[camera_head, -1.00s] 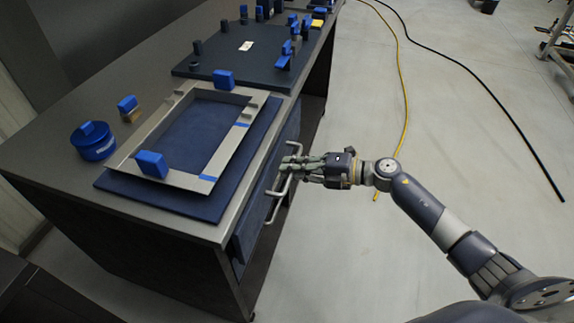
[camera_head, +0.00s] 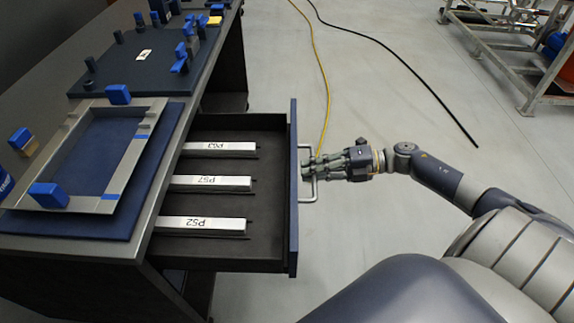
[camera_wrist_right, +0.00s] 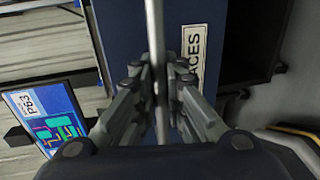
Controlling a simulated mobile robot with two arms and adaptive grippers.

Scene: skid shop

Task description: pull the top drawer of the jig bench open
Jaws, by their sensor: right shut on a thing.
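The top drawer (camera_head: 225,240) of the jig bench (camera_head: 90,271) stands well open, its dark tray showing. Three metal bars lie in it, labelled P53 (camera_head: 220,149), P57 (camera_head: 212,183) and P52 (camera_head: 203,225). My right gripper (camera_head: 312,164) is shut on the drawer handle (camera_head: 309,187) in front of the blue drawer front (camera_head: 293,215). In the right wrist view the gripper (camera_wrist_right: 161,90) has its fingers on either side of the handle bar (camera_wrist_right: 156,40). My left gripper is not in view.
On the bench top are a metal frame (camera_head: 128,165) with blue blocks on a blue plate, and a dark fixture plate (camera_head: 115,72) behind. A yellow cable (camera_head: 323,60) and a black cable (camera_head: 395,56) lie on the floor. A metal rack (camera_head: 510,55) stands at the far right.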

